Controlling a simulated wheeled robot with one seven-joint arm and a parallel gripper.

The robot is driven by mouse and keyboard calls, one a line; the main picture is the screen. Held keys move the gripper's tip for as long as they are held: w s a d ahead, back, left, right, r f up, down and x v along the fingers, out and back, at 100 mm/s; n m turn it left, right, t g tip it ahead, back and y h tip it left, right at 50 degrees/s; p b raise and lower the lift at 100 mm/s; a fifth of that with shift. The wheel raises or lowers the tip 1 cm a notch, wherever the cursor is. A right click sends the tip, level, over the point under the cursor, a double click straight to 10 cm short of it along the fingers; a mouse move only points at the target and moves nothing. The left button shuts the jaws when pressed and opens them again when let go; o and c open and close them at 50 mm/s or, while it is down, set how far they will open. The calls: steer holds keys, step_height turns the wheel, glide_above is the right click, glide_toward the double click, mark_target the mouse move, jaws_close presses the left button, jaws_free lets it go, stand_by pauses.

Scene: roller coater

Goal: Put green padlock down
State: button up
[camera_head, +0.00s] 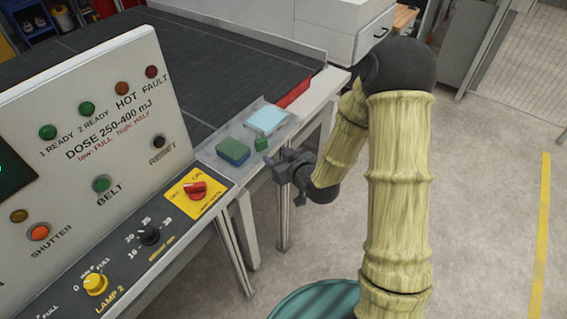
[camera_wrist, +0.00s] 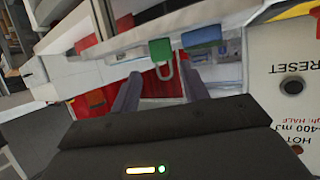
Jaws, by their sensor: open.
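The green padlock (camera_head: 261,143) is at the near right side of a clear, shallow tray (camera_head: 208,150), beside a blue-and-green block (camera_head: 233,151). In the wrist view the padlock (camera_wrist: 160,49) shows its green body, with its pale shackle pointing toward my gripper (camera_wrist: 163,76). My gripper is open, with one finger on each side of the shackle's line and the padlock body just beyond the fingertips. In the head view my gripper (camera_head: 284,163) is close to the padlock at the tray's edge. Whether a finger touches the shackle I cannot tell.
A light-blue square pad (camera_head: 266,118) lies at the tray's back. The control panel (camera_head: 95,130) with knobs and buttons stands to the left. The dark conveyor belt (camera_head: 215,60) lies behind, with a red strip (camera_head: 294,93) at its edge. The floor at right is clear.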

steer(key=shift+v, duration=1.55)
steer(key=s+d+r+m+g+h, duration=0.2)
steer(key=s+d+m+g+h, duration=0.1)
steer(key=s+d, duration=0.3)
steer(key=s+d+r+m+g+h, duration=0.2)
steer(key=s+d+g, duration=0.4)
steer(key=s, duration=0.5)
steer(key=shift+d+m+h, duration=0.4)
steer(key=shift+m+h, duration=0.1)
steer(key=shift+h, duration=0.2)
steer(key=shift+r, duration=0.1)
steer(key=shift+c, duration=0.4)
steer(key=shift+c, duration=0.6)
